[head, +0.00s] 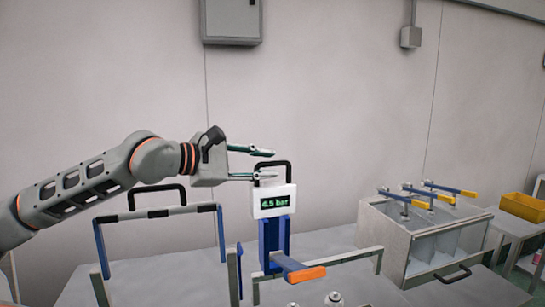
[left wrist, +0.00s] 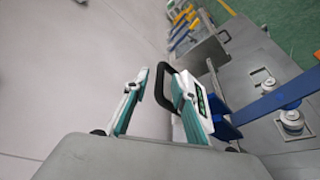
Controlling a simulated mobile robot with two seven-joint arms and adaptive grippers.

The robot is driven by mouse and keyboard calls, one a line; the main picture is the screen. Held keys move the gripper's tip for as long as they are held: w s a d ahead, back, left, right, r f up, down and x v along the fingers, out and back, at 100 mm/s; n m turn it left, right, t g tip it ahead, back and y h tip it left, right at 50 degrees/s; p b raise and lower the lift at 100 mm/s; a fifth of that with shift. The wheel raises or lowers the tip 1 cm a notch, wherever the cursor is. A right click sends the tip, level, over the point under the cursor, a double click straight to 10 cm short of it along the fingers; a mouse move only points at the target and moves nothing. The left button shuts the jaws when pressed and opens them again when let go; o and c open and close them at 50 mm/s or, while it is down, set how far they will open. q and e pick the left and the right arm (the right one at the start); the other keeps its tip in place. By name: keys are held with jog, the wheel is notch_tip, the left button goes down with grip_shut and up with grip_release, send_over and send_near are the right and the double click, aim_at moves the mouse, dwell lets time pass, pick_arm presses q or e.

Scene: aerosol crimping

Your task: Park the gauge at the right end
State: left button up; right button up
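The gauge (head: 271,200) is a white box with a green display reading 4.5 bar and a black loop handle (head: 272,169) on top. It sits on a blue post (head: 274,238) behind the orange-tipped lever. My left gripper (head: 268,164) is open, its two fingers pointing right at the height of the handle. In the left wrist view the handle (left wrist: 163,84) shows between the spread fingertips (left wrist: 155,85), and the gauge (left wrist: 195,105) is at the right finger. Contact cannot be told. My right gripper is not in view.
A frame with a black-handled top bar (head: 155,212) stands below my left arm. A clear-walled box (head: 412,238) with several yellow-and-blue levers stands to the right, with a yellow bin (head: 523,206) beyond. Small cans (head: 334,298) are at the bottom.

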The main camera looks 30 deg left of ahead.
pick_arm(q)
jog(key=shift+p+x, duration=0.55)
jog(key=shift+x, duration=0.8)
grip_shut()
